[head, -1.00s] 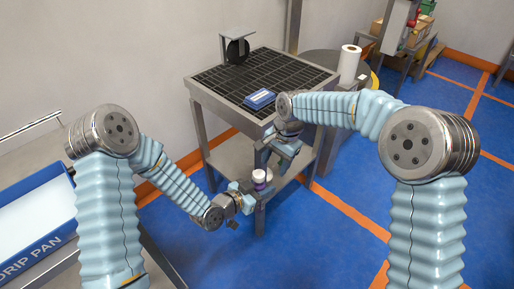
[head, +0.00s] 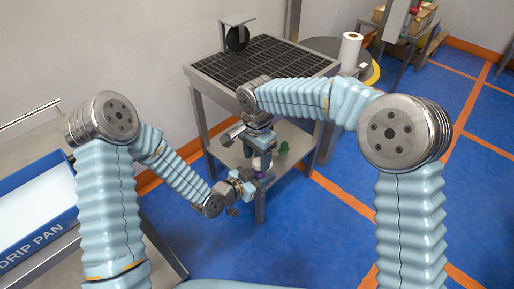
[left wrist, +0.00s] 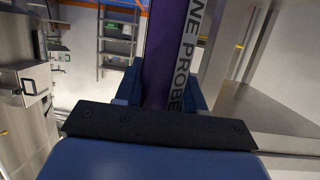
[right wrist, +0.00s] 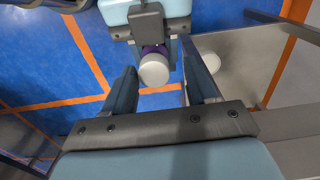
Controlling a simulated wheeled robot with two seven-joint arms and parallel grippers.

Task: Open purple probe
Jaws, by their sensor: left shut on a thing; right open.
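The purple probe (head: 261,163) stands roughly upright in my left gripper (head: 246,182), in front of the table. In the left wrist view the purple body (left wrist: 166,42) with its white "NE PROBE" label lies between the fingers. My right gripper (head: 259,148) is above the probe. In the right wrist view its white round cap (right wrist: 154,70) shows between the spread fingertips of my right gripper (right wrist: 160,85), which look clear of it. In the head view the right gripper hides the cap.
A table with a dark grid top (head: 285,64) and a lower shelf stands behind the grippers. A green object (head: 283,148) is on the shelf. A paper roll (head: 349,52) stands behind right. A drip pan (head: 32,215) is at left. Blue floor is free at right.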

